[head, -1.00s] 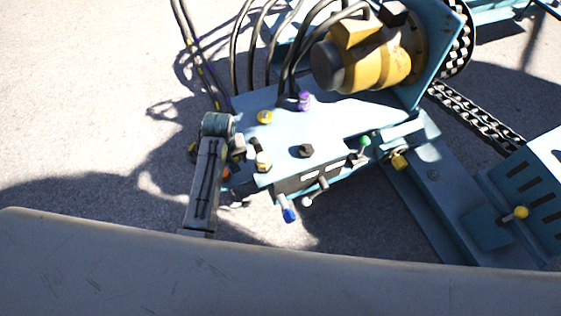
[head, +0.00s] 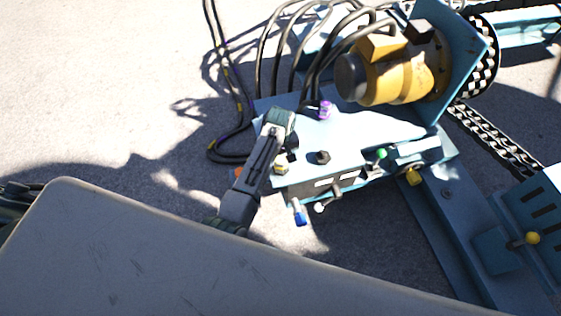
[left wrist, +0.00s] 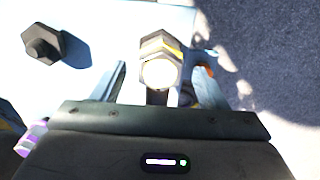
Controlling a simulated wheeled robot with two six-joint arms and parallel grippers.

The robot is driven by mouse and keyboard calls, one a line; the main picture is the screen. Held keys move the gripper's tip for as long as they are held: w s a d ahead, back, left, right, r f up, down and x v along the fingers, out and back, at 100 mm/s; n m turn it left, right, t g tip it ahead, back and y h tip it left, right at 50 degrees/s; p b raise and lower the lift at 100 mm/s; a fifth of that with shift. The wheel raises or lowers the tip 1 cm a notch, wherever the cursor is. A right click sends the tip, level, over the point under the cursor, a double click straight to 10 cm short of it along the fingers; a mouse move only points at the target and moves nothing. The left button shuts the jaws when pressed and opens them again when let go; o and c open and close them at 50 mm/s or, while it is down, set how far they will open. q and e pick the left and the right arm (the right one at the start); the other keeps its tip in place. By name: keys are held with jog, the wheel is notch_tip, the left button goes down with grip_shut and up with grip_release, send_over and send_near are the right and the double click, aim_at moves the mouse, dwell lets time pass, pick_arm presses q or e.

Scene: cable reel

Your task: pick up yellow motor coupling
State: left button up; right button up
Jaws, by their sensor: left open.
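A dark hex coupling with a yellow band (left wrist: 160,58) stands on the light blue plate (head: 362,138). In the left wrist view it shows between the two fingers of my left gripper (left wrist: 160,78), which is open. I cannot tell whether a finger touches it. In the head view the yellow-banded coupling (head: 281,169) shows just below my left gripper (head: 290,146), whose fingers are mostly hidden there. My right gripper is not in view.
A black hex fitting (head: 322,157) and a purple fitting (head: 325,110) stand close by on the plate. Blue-tipped (head: 300,213) and green-tipped (head: 382,154) levers sit along its front. Black hoses and a yellow motor (head: 392,76) stand behind. An orange part (left wrist: 211,63) lies beside the right finger.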

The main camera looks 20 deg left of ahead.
pick_arm(q)
notch_tip(320, 180, down, 2)
jog(key=shift+f, duration=0.4)
jog(key=c, duration=1.2)
jog(key=shift+r, duration=0.15)
